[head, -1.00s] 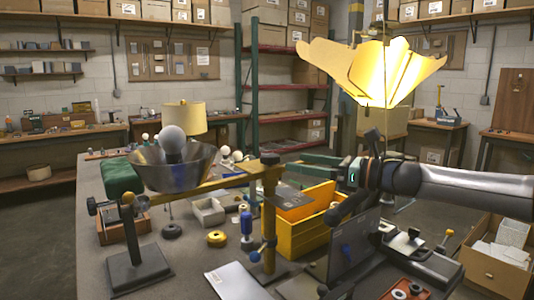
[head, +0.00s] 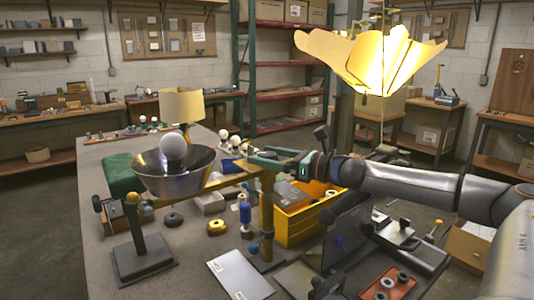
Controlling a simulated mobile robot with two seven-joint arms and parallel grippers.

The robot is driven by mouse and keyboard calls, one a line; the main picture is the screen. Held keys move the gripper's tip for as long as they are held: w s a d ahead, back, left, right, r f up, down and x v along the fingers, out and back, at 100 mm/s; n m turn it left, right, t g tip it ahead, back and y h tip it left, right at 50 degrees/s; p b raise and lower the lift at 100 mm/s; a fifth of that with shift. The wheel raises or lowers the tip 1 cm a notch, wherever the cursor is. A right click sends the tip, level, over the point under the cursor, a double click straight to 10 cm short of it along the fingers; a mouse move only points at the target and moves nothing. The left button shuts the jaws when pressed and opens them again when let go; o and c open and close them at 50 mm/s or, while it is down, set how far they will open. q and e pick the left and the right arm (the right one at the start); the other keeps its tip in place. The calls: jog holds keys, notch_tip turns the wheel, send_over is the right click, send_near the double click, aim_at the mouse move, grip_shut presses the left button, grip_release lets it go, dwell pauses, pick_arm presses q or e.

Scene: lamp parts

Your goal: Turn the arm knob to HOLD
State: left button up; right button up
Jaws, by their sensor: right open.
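A brass lamp post (head: 266,222) stands upright near the middle of the bench. Its brass arm (head: 222,182) reaches left to a metal bowl shade (head: 173,180) with a white bulb (head: 173,150). My right gripper (head: 258,160) is open, its green fingers at the top of the post. The fingers hide the dark knob at the post top; whether they touch it I cannot tell. A small blue knob (head: 254,248) sits low on the post. No HOLD mark is readable. My left gripper is out of view.
A yellow bin (head: 296,226) stands right behind the post, and a dark upright panel (head: 347,240) is to its right. A blue-handled tool (head: 245,215) stands close left of the post. A lit petal shade (head: 370,62) hangs above my right arm.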

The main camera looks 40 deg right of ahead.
jog(key=c, duration=0.5)
grip_shut()
